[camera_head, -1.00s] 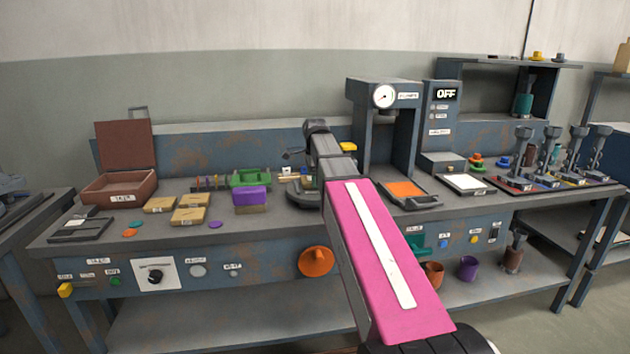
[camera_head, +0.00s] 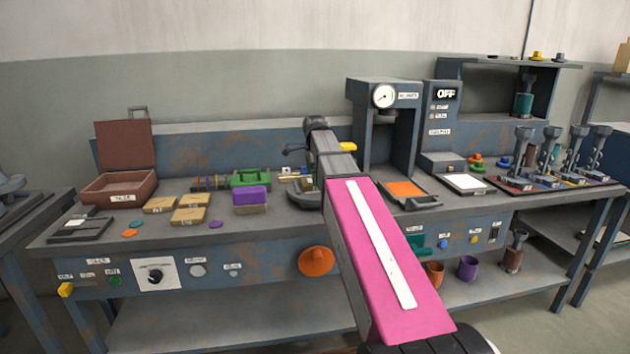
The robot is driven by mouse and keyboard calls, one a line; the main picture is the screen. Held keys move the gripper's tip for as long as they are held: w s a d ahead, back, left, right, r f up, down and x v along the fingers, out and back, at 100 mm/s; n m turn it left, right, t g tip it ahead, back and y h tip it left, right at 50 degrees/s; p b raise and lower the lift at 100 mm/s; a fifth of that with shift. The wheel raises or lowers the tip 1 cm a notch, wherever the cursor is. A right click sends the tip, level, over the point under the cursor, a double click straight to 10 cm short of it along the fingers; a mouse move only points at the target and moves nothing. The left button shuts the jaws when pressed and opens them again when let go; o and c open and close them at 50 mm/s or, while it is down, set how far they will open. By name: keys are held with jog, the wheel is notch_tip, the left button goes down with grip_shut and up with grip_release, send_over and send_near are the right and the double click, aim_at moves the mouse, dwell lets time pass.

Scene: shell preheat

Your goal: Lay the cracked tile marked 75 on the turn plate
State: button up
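Three tan tiles lie on the left half of the bench: one at the back left (camera_head: 160,205), one at the back right (camera_head: 195,200) and one in front (camera_head: 189,215). Each has a small label, too small to read, so I cannot tell which is marked 75. A dark, round, low base (camera_head: 300,192) stands mid-bench, partly hidden by my arm; I cannot tell if it is the turn plate. My arm reaches over the bench toward it. Dark parts at the arm's far end show, but I cannot make out the fingertips or anything between them.
An open brown box (camera_head: 120,187) and a grey tray (camera_head: 80,229) are at the left. A purple block (camera_head: 251,195) stands right of the tiles. A gauge press (camera_head: 384,96) rises behind my arm, with an orange-topped plate (camera_head: 407,190) in front. Small coloured discs lie near the tiles.

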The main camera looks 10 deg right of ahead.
notch_tip(320, 180, up, 10)
dwell(0.4)
jog(key=shift+r, duration=0.1)
